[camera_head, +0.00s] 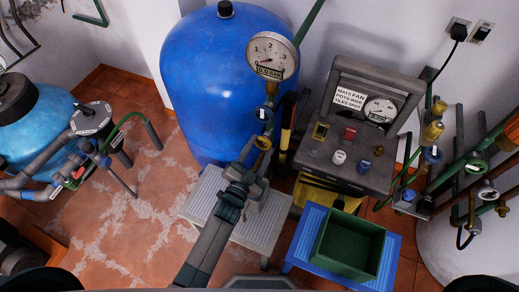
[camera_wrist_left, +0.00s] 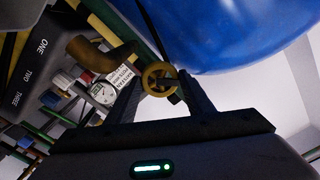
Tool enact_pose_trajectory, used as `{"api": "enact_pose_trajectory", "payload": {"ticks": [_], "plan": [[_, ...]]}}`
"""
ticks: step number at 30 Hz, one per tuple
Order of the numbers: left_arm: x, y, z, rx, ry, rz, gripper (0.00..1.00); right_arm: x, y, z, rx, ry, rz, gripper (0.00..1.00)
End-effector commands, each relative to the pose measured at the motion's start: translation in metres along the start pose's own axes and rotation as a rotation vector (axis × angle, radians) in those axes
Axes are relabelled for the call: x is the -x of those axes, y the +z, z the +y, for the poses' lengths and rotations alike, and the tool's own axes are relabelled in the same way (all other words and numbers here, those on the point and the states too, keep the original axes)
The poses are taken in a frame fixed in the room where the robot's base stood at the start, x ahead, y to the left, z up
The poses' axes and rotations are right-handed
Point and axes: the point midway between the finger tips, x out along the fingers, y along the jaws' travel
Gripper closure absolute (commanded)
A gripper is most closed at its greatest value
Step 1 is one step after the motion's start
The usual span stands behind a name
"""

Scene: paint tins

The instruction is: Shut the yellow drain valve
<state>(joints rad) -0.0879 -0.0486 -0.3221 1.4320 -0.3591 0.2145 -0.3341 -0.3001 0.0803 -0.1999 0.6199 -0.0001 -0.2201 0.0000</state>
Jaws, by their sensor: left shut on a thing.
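The yellow drain valve shows as a small yellow wheel (camera_wrist_left: 158,78) between the fingers in the left wrist view. In the head view its yellow handle (camera_head: 263,143) is just below the large pressure gauge, in front of the blue tank (camera_head: 212,80). My left gripper (camera_head: 257,162) reaches up to it from below and is shut on it; its fingers stand on either side of the wheel in the wrist view (camera_wrist_left: 160,82). The fingers hide part of the valve, and I cannot tell how far it is turned. My right gripper is not in view.
A pressure gauge (camera_head: 272,56) stands above the valve. A grey control box (camera_head: 340,165) with coloured knobs is to the right. A green bin (camera_head: 349,245) sits on a blue stool (camera_head: 300,252). Pipes with valves line the right wall. Tiled floor (camera_head: 135,225) is open at left.

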Motion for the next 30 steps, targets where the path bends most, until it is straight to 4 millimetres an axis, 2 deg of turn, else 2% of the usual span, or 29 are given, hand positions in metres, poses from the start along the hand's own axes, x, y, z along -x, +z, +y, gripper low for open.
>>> {"api": "enact_pose_trajectory", "payload": {"ticks": [18, 30], "plan": [[0.001, 0.001, 0.001, -0.566, 0.0, 0.001, 0.75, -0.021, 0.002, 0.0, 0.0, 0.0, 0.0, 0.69], [0.0, 0.001, 0.001, -0.76, 0.001, 0.0, 0.75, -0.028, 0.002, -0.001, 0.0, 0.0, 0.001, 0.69]]}}
